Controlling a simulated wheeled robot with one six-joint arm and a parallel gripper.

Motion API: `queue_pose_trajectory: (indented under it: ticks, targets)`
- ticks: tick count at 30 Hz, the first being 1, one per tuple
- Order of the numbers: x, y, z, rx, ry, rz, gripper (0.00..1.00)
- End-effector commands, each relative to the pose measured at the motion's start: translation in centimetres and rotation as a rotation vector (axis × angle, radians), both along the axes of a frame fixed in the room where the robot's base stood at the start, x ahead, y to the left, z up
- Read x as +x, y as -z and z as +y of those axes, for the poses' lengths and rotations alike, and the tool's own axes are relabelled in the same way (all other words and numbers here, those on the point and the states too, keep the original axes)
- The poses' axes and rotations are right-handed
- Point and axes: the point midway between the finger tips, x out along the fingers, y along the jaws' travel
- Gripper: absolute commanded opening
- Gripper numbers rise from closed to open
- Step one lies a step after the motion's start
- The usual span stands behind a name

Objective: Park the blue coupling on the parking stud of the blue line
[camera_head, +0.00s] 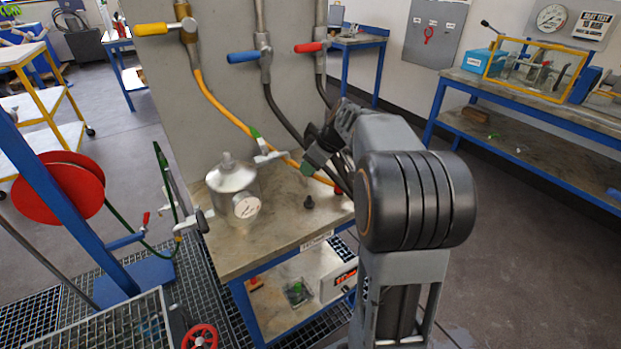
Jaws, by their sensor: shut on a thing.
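My gripper (318,156) is shut, in front of the grey panel and above the bench top, partly hidden by my own arm. It seems to hold the blue coupling, but no blue shows there and its outline is lost among dark parts. The blue line starts at the blue-handled valve (245,57) on the panel. Its dark hose (283,115) runs down toward my gripper. A small dark stud-like piece (308,203) stands on the bench below my gripper, apart from it. I cannot tell whether it is the parking stud of the blue line.
A yellow hose (220,108) crosses behind my gripper. The red-handled valve (309,48) is right of the blue one. The bench front is mostly clear.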

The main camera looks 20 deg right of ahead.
Motion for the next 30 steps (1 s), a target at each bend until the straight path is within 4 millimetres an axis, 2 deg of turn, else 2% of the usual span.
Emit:
queue_pose_trajectory:
  ticks: [1,6,25,30]
  targets:
    - [0.0,1.1,0.0,0.0,0.0,-0.002,0.02]
    - [0.0,2.1,0.0,0.0,0.0,-0.002,0.02]
    - [-0.2,2.2,-0.3,0.001,0.002,-0.004,0.02]
    - [-0.2,3.2,-0.3,0.002,0.001,-0.003,0.02]
